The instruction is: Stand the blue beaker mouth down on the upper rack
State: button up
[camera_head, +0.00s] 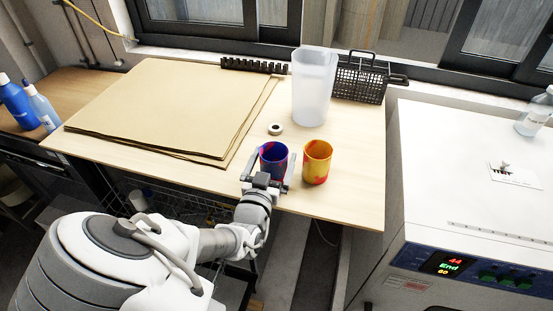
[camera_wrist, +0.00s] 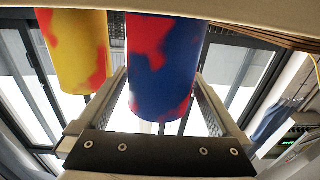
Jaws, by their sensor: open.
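The blue beaker (camera_head: 273,161), with red patches, stands upright, mouth up, near the front edge of the wooden table. It also shows in the wrist view (camera_wrist: 165,65), where the picture is upside down with the tabletop at the top. My gripper (camera_head: 269,168) is open, with one finger on each side of the blue beaker. In the wrist view the fingers of my gripper (camera_wrist: 160,92) flank the beaker; whether they touch it I cannot tell. The upper rack cannot be made out in either view.
A yellow-and-red beaker (camera_head: 317,163) stands close to the right. A white roll (camera_head: 275,129), a tall translucent container (camera_head: 313,88) and a black wire basket (camera_head: 361,80) are behind. Cardboard sheets (camera_head: 165,105) cover the left. A white appliance (camera_head: 470,190) with a lit display stands right.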

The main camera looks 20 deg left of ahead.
jog(key=shift+w, duration=0.15)
jog(key=shift+c, duration=0.3)
jog(key=c, duration=1.1)
jog(key=shift+o, duration=0.2)
jog(key=shift+r, duration=0.1)
notch_tip(320, 180, up, 10)
jog(key=p, duration=0.1)
